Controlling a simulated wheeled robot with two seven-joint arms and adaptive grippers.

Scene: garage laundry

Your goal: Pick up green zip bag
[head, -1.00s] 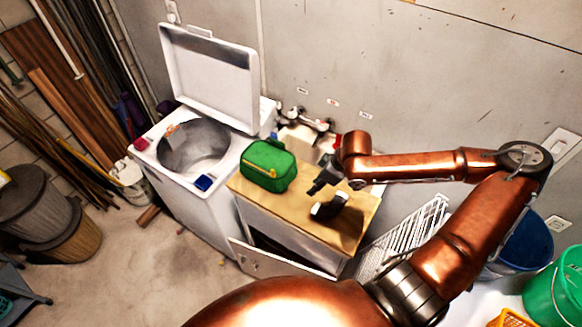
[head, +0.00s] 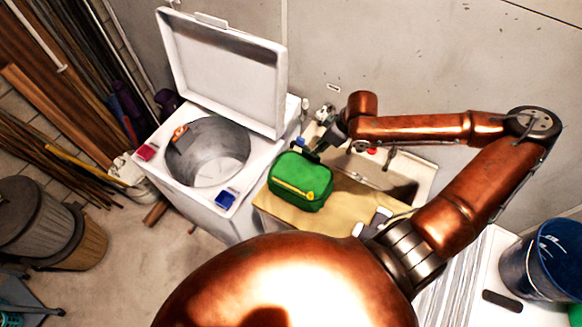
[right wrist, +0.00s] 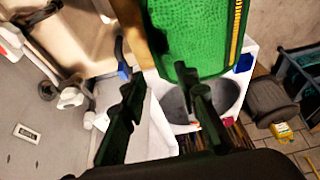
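The green zip bag (head: 300,181), with a yellow zip, sits upright on the wooden top (head: 330,222) beside the washer. My right gripper (head: 313,150) is at the bag's back right edge in the head view, partly hidden by the bag. In the right wrist view the bag (right wrist: 190,35) fills the top middle. The right gripper (right wrist: 160,76) is open there, with one finger overlapping the bag's near edge and the other clear to the left. I cannot tell whether it touches the bag. My left gripper is not in view.
The open white washer (head: 178,190) stands left of the bag, with a blue box (head: 226,199) on its near corner. A sink (head: 372,168) lies behind the wooden top. A partly hidden dark and white object (head: 375,221) is to the right. A blue bucket (head: 545,260) stands far right.

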